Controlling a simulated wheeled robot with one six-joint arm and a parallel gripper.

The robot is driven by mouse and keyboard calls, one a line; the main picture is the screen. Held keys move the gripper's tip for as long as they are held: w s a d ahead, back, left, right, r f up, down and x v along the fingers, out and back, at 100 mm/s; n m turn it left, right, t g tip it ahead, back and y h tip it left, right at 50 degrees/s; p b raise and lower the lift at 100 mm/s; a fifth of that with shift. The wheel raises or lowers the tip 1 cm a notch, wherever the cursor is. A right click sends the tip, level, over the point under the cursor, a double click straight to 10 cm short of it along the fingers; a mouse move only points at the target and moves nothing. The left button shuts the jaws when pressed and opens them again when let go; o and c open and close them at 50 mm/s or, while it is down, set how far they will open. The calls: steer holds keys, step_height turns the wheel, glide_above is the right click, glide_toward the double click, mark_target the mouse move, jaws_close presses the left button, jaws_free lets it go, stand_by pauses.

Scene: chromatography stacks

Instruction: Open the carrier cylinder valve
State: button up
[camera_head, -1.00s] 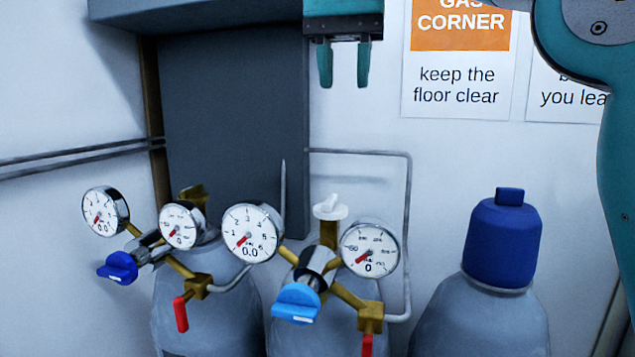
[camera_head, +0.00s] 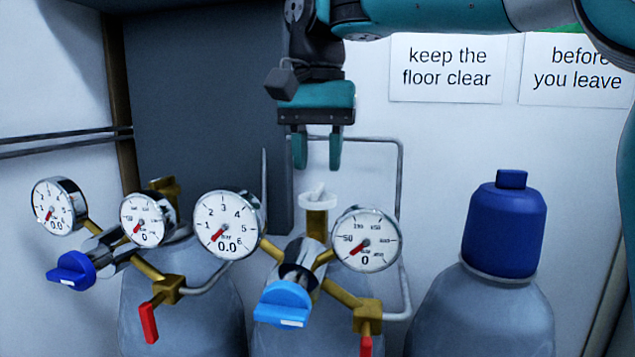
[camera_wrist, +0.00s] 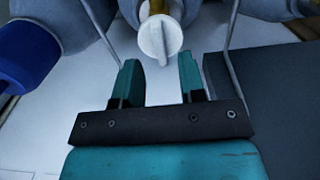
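The middle gas cylinder (camera_head: 290,338) has a brass valve on top with a white handwheel (camera_head: 314,197) that carries a raised bar. Its regulator has two gauges reading 0 and a light blue knob (camera_head: 283,303). My gripper (camera_head: 317,168) is open and empty, pointing down just above the white handwheel. In the wrist view the handwheel (camera_wrist: 158,38) lies ahead of the gap between the open fingers (camera_wrist: 160,75), apart from them. No label naming the carrier cylinder can be read.
A left cylinder (camera_head: 180,310) has a similar regulator with a dark blue knob (camera_head: 72,270). A cylinder with a blue cap (camera_head: 503,228) stands at the right. Grey pipes run along the wall and beside the middle valve. A dark grey panel (camera_head: 200,90) is behind.

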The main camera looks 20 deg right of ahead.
mark_target(318, 186)
steer(key=shift+f+b, duration=0.4)
steer(key=shift+f, duration=1.35)
jaws_close()
